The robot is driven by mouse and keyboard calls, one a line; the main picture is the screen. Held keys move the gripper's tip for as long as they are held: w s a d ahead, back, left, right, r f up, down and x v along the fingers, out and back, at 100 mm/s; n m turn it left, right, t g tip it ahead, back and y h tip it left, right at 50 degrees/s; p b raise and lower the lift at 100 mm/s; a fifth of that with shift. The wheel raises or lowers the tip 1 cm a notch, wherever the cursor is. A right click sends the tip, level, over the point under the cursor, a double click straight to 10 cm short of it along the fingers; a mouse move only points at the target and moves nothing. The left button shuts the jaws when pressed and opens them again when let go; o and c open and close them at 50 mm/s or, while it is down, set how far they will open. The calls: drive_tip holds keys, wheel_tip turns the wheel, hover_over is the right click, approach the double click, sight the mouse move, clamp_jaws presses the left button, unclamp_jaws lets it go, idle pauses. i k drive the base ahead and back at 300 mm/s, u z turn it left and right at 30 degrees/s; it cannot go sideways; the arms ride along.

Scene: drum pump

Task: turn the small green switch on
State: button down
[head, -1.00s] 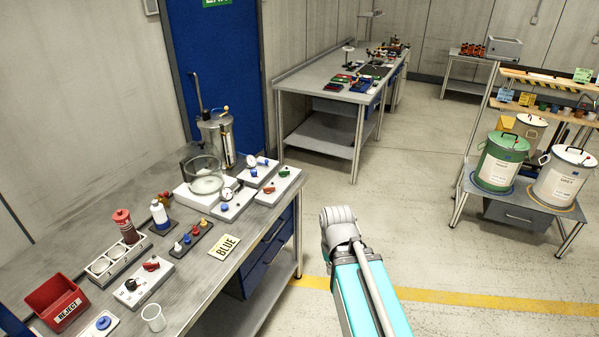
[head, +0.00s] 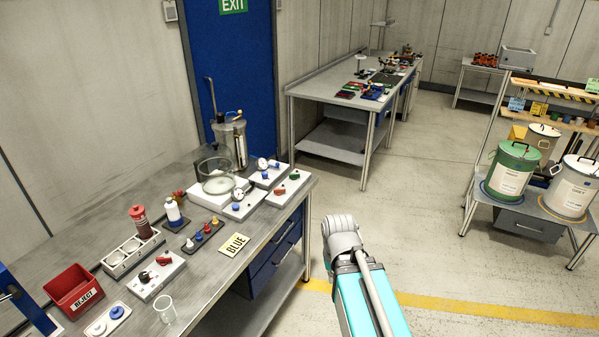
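A small green switch (head: 294,175) sits on a white panel (head: 290,195) at the right edge of the grey workbench (head: 225,280) in the head view. A red switch (head: 279,190) is beside it on the same panel. The green switch is too small to tell its position. My arm, teal with a grey joint, rises at the bottom middle, over the floor and right of the bench. My gripper is not in view.
Beside the panel are a glass bowl (head: 217,180), gauges and a metal pump canister (head: 230,142). Drums (head: 513,170) stand at right; floor between is clear.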

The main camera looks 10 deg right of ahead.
sight(293, 176)
drive_tip(key=u, duration=0.1)
drive_tip(key=i, duration=0.95)
drive_tip(key=z, duration=0.1)
